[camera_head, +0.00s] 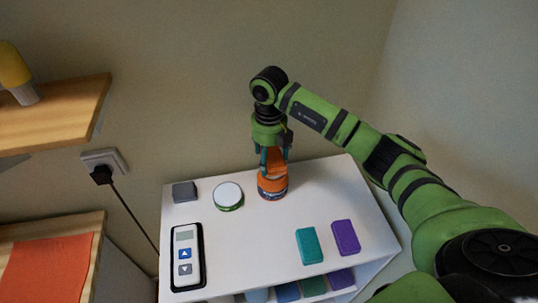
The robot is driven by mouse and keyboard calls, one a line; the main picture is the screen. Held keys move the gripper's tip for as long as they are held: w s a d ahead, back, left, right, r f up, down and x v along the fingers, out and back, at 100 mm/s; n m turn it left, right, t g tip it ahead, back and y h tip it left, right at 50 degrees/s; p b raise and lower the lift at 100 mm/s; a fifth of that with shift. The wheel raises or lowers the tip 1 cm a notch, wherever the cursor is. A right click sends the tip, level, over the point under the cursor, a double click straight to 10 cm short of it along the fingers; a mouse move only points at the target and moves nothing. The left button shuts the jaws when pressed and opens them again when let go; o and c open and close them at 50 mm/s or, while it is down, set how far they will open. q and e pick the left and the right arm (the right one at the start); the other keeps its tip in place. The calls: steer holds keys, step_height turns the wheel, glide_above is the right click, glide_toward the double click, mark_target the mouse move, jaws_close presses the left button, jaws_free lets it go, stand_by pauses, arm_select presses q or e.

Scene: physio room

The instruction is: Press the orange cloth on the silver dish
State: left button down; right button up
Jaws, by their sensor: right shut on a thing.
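My right gripper (273,165) points down above the back middle of the white cabinet top. It is shut on an orange cloth (276,158), which shows between its fingers. Directly below is a low round container (272,188) with an orange top and a darker band around its side. The cloth seems to reach down to it, but I cannot tell whether they touch. No plainly silver dish shows; I cannot tell whether this round container is it. To its left stands a low round green tin (228,195) with a white top. My left gripper is not in view.
On the white cabinet (250,258) are a grey block (184,191), a white-and-black handset (186,257), a teal block (309,246) and a purple block (345,237). Coloured items fill the shelf below. The middle of the top is clear. A wall stands close behind.

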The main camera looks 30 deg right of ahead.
mark_target(269, 156)
steer(key=shift+s+f+b, duration=0.1)
steer(key=shift+f+b, duration=0.8)
steer(key=shift+f, duration=0.25)
stand_by(1.7)
steer(key=shift+r+p, duration=2.4)
steer(key=shift+r, duration=1.25)
steer(key=n, duration=0.1)
steer(key=n+b, duration=0.1)
steer(key=n, duration=0.1)
steer(key=shift+s+a, duration=0.15)
steer(key=shift+a, duration=0.2)
steer(key=s+a+n+b, duration=0.2)
steer(key=s+n, duration=0.4)
steer(key=n, duration=1.1)
steer(key=s+a+n+b, duration=0.3)
steer(key=s+n, duration=0.3)
steer(key=n, duration=1.2)
steer(key=shift+s+a+f+n+b, duration=0.3)
steer(key=shift+s+a+f, duration=0.1)
steer(key=shift+f, duration=0.05)
